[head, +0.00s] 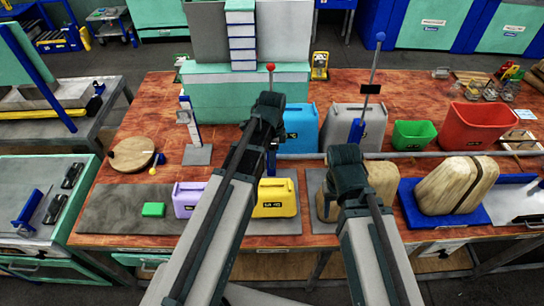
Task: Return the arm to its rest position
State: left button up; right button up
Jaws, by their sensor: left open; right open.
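My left arm rises from the bottom middle, and its dark end with the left gripper (266,112) is over the table in front of the green press housing (200,100). My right arm rises at the lower right of it, and its dark end with the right gripper (346,165) is in front of the grey container (342,122). Both grippers are open; I see nothing held in them. The fingers are largely hidden behind the dark wrist parts. The red-knobbed lever (271,67) shows just above the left gripper.
Purple (186,200) and yellow (277,208) containers stand near my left arm. A blue container (300,130), green bin (413,135) and red bin (478,125) are behind. A strapped wooden block (450,186) is on the right. A blue-knobbed lever (378,60) stands behind the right gripper.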

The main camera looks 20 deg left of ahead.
pick_arm(q)
jog(key=s+d+f+n+b, duration=0.5)
jog(key=s+f+b, duration=0.2)
jog(key=s+d+f+n+y+b, duration=0.1)
jog(key=s+d+f+n+b, duration=0.4)
jog(key=s+f+n+b, duration=0.1)
notch_tip(320, 180, down, 2)
jog(key=s+b, duration=0.1)
jog(key=b, duration=0.1)
jog(key=shift+s+d+f+b, duration=0.15)
jog(key=shift+d+f+b, duration=0.1)
jog(key=shift+b, duration=0.05)
jog(key=shift+a, duration=0.15)
